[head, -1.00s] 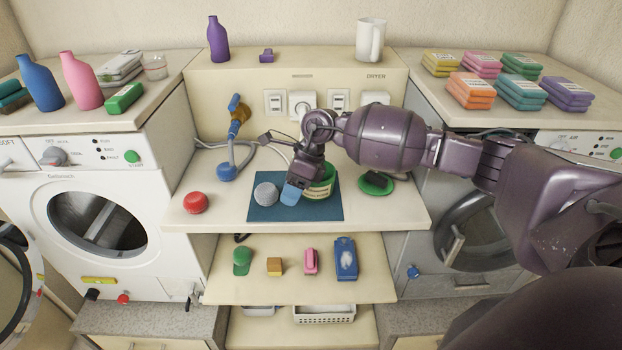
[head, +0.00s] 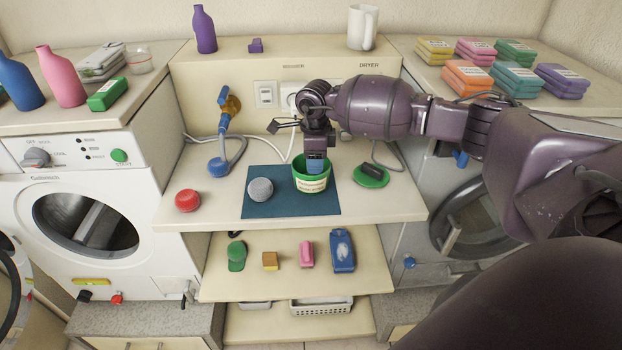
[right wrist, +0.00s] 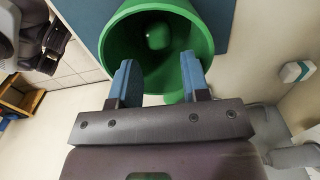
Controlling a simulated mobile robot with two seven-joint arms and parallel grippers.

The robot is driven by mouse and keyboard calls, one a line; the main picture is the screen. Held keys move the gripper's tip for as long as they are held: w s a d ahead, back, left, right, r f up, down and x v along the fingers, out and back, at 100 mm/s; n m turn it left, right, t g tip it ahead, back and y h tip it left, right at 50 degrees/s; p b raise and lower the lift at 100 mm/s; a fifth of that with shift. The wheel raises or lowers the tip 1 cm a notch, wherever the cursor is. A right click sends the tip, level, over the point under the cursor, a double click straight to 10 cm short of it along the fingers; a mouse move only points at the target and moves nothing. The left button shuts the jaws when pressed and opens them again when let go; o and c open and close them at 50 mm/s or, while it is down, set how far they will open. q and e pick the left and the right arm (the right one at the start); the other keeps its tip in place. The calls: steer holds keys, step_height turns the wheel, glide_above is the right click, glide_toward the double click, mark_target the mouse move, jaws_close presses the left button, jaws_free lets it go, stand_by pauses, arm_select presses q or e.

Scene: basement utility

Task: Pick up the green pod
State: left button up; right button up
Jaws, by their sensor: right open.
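A small rounded green thing, which looks like the green pod (right wrist: 158,36), lies at the bottom of a green tub in the right wrist view. The green tub (head: 316,201) has a pale label and stands on a dark blue mat on the worktop. It also shows in the right wrist view (right wrist: 122,38). My right gripper (head: 316,166) points down at the tub's mouth. In the right wrist view its blue fingers (right wrist: 158,65) are apart with nothing between them, overlapping the near rim. The pod is hidden in the head view. My left gripper is not in view.
On the dark blue mat (head: 262,209), a grey ball (head: 260,189) sits left of the tub. A red knob-like thing (head: 188,200) is farther left, and a green disc (head: 371,177) is on the right. A lower shelf (head: 215,284) holds several small things.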

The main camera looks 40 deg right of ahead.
steer(key=f, duration=0.4)
steer(key=shift+s+f, duration=0.25)
steer(key=shift+s, duration=0.05)
steer(key=shift+w+f, duration=0.2)
steer(key=shift+f, duration=0.15)
steer(key=shift+s+r, duration=0.1)
steer(key=shift+d+r, duration=0.1)
steer(key=c, duration=0.6)
steer(key=shift+o, duration=0.2)
